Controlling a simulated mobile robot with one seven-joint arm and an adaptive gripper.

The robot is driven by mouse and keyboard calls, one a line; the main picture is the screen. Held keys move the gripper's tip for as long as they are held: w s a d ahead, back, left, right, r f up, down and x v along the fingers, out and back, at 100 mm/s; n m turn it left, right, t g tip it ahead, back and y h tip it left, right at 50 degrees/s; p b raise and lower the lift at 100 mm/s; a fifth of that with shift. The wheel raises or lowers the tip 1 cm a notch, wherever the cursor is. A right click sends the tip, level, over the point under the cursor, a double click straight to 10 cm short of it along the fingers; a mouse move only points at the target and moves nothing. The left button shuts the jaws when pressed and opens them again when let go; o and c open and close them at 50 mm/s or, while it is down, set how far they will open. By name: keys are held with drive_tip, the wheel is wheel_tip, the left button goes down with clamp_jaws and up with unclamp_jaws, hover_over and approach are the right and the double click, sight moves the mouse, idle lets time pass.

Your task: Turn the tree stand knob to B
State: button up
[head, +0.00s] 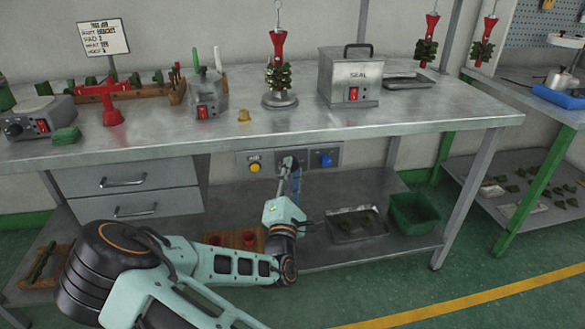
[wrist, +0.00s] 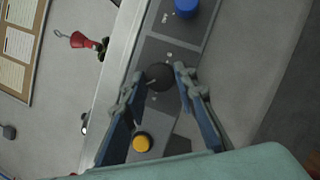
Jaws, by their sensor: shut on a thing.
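A dark round knob (wrist: 160,78) sits on the grey control panel (wrist: 187,48) under the bench's front edge, between a yellow knob (wrist: 142,142) and a blue knob (wrist: 187,7). My gripper (wrist: 158,71) has a fingertip on either side of the dark knob and is shut on it. A pale mark shows on the knob's lower left in the wrist view; the small letters around it are too small to read. In the head view my gripper (head: 289,167) is at the panel and hides the dark knob.
The steel bench top (head: 190,122) overhangs the panel. Drawers (head: 130,190) are to the left. The lower shelf holds a metal tray (head: 354,224) and a green bin (head: 414,211). A SEAL box (head: 348,77) and several wax tools stand on the bench.

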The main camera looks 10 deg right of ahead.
drive_tip(key=m+g+y+p, duration=0.1)
drive_tip(key=m+g, duration=0.1)
drive_tip(key=m, duration=0.4)
drive_tip(key=m+g+y+p, duration=0.1)
drive_tip(key=m+g+p, duration=0.1)
drive_tip(key=m, duration=0.4)
drive_tip(key=r+m+g+y+p, duration=0.1)
drive_tip(key=m+g+p, duration=0.1)
drive_tip(key=m, duration=0.4)
drive_tip(key=shift+d, duration=0.15)
drive_tip(key=m+y+b, duration=0.2)
drive_tip(key=m+b, duration=0.1)
drive_tip(key=shift+d+b, duration=0.15)
drive_tip(key=shift+b, duration=0.25)
drive_tip(key=shift+r+m+y+b, duration=0.1)
drive_tip(key=shift+m+y+b, duration=0.5)
drive_tip(key=shift+m+b, duration=0.5)
drive_tip(key=shift+r+b, duration=0.1)
drive_tip(key=shift+b, duration=0.2)
drive_tip(key=o, duration=1.2)
drive_tip(key=shift+c, duration=0.2)
